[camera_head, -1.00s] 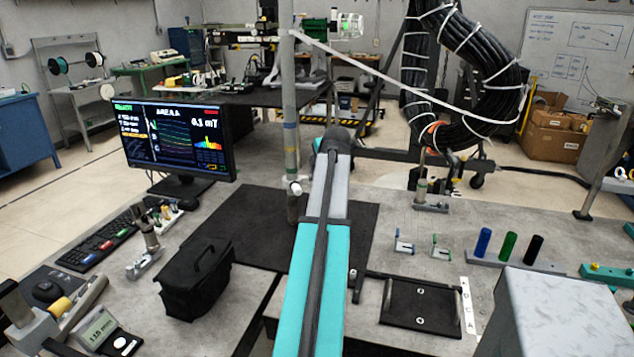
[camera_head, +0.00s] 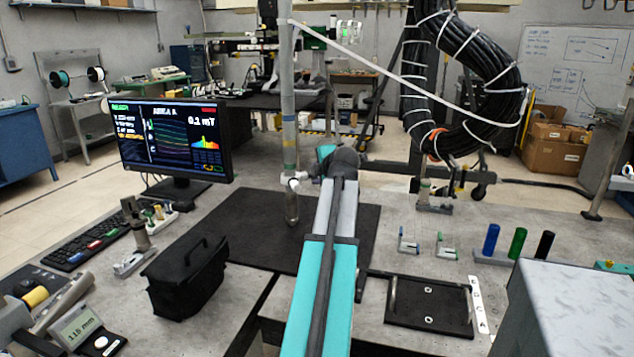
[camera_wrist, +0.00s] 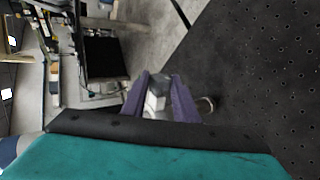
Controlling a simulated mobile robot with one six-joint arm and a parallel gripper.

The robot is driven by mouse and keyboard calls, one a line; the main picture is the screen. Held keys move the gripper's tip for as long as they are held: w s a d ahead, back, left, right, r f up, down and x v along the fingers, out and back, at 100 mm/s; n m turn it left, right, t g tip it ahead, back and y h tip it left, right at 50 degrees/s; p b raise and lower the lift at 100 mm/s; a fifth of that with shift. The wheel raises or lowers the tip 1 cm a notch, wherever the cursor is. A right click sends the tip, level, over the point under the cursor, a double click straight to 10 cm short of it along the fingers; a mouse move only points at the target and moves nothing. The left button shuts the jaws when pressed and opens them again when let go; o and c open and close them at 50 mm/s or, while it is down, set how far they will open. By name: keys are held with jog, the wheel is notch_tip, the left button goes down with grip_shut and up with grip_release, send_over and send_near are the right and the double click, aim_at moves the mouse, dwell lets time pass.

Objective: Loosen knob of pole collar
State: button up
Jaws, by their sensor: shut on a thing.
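An upright grey pole (camera_head: 288,110) stands at the middle of the table. Its white collar (camera_head: 291,180) sits low on the pole, close to my arm's end. My gripper's fingers are hidden behind the arm in the head view. In the wrist view my gripper (camera_wrist: 160,80) shows as two purple fingers. They are shut on a small pale piece with a grey end (camera_wrist: 154,100), which appears to be the collar's knob. How far the knob is turned cannot be told.
A black bag (camera_head: 187,275) and a monitor (camera_head: 175,140) stand left of the pole. A black mat (camera_head: 255,225) lies under it. A black tray (camera_head: 430,303), small brackets and coloured cylinders (camera_head: 517,243) are on the right. A white strap (camera_head: 400,75) runs from the pole top.

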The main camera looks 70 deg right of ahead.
jog(key=shift+s+a+f+t+h+b, duration=0.15)
jog(key=shift+t+h+b, duration=0.35)
jog(key=shift+b, duration=1.9)
jog(key=shift+w+d+f+t+h+b, duration=0.1)
jog(key=shift+f+t+h+b, duration=0.4)
jog(key=shift+b, duration=1.95)
jog(key=shift+s+a+t+h+b, duration=0.15)
jog(key=shift+h+b, duration=0.55)
jog(key=shift+b, duration=1.7)
jog(key=shift+w+r+t+h+b, duration=0.1)
jog(key=shift+r+t+h+b, duration=0.2)
jog(key=shift+b, duration=1.1)
jog(key=shift+f, duration=0.1)
jog(key=o, duration=1.1)
jog(key=shift+c, duration=0.2)
jog(key=p+v, duration=0.1)
jog(key=v, duration=1.2)
jog(key=shift+s+a+p, duration=0.25)
jog(key=shift+s+p, duration=0.05)
jog(key=shift+p, duration=0.05)
